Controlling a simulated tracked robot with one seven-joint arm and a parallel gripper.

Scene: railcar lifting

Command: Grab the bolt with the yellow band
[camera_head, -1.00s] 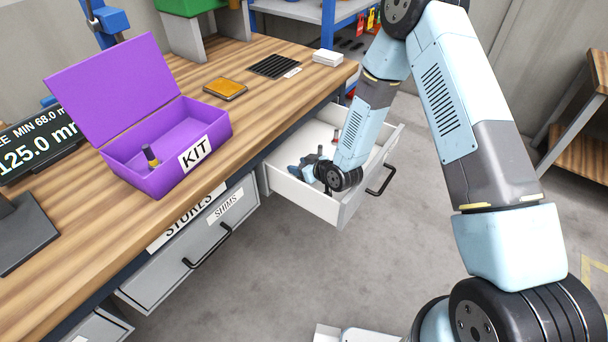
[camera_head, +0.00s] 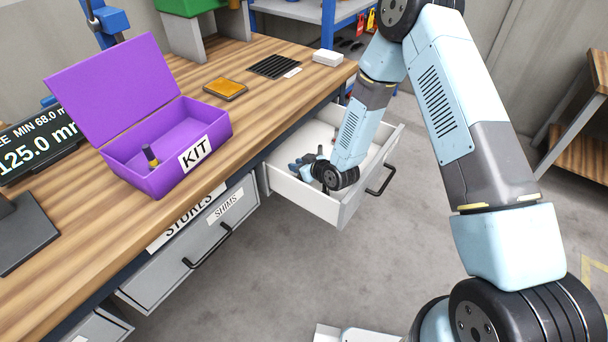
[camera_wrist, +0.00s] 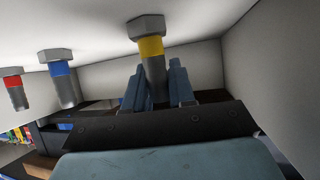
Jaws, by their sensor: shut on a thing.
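The bolt with the yellow band (camera_wrist: 152,47) stands between the two blue fingers of my gripper (camera_wrist: 157,68) in the wrist view, its hex head beyond the fingertips. My gripper is shut on it. In the head view my gripper (camera_head: 308,166) is low inside the open drawer (camera_head: 318,204), near its left wall; the held bolt is hard to make out there. A bolt with a blue band (camera_wrist: 61,72) and a bolt with a red band (camera_wrist: 14,86) stand in a row to the left in the wrist view.
The open purple KIT box (camera_head: 161,183) sits on the wooden bench (camera_head: 95,217), with a small dark and yellow piece (camera_head: 150,156) inside. The drawer walls are close around my gripper. A shut SHIMS drawer (camera_head: 190,256) lies left of the open drawer.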

